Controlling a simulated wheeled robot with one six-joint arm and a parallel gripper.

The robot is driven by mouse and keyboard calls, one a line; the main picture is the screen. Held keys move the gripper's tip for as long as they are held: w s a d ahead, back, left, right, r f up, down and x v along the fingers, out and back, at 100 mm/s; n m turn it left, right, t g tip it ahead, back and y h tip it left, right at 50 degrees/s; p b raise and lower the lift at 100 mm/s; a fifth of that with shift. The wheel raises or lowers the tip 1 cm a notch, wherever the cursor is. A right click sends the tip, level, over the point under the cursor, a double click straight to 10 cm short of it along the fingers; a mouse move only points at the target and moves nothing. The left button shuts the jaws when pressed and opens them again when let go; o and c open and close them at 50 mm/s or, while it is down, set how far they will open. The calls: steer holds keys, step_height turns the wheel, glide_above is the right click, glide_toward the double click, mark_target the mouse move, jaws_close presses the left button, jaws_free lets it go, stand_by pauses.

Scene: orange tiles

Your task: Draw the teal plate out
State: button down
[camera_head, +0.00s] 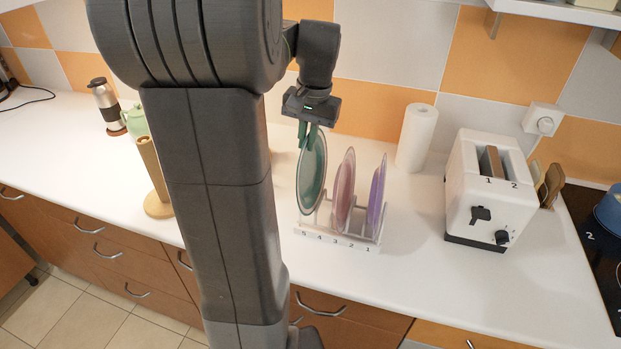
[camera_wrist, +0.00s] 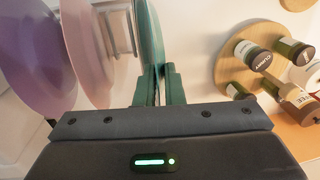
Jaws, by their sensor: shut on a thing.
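The teal plate (camera_head: 313,178) stands upright at the left end of the white plate rack (camera_head: 337,241), by the labels 5 and 4. My gripper (camera_head: 309,136) points down from above and is shut on its upper rim. In the wrist view, the fingers (camera_wrist: 158,80) close on the teal plate (camera_wrist: 150,35), seen nearly edge-on. Whether its lower edge rests in the slot or is slightly raised, I cannot tell. A pink plate (camera_head: 344,188) stands near the rack's middle, and a purple plate (camera_head: 376,195) at its right end.
A paper towel roll (camera_head: 416,138) and a white toaster (camera_head: 487,190) stand to the right. A wooden holder (camera_head: 157,205) is left of my arm. A round wooden rack with jars (camera_wrist: 245,60) shows in the wrist view. The counter in front of the toaster is clear.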

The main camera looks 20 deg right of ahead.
steer(key=shift+r+p, duration=3.35)
steer(key=shift+r, duration=0.8)
steer(key=shift+r+p, duration=0.45)
steer(key=shift+r, duration=0.8)
step_height(320, 180, up, 8)
steer(key=shift+s, duration=0.1)
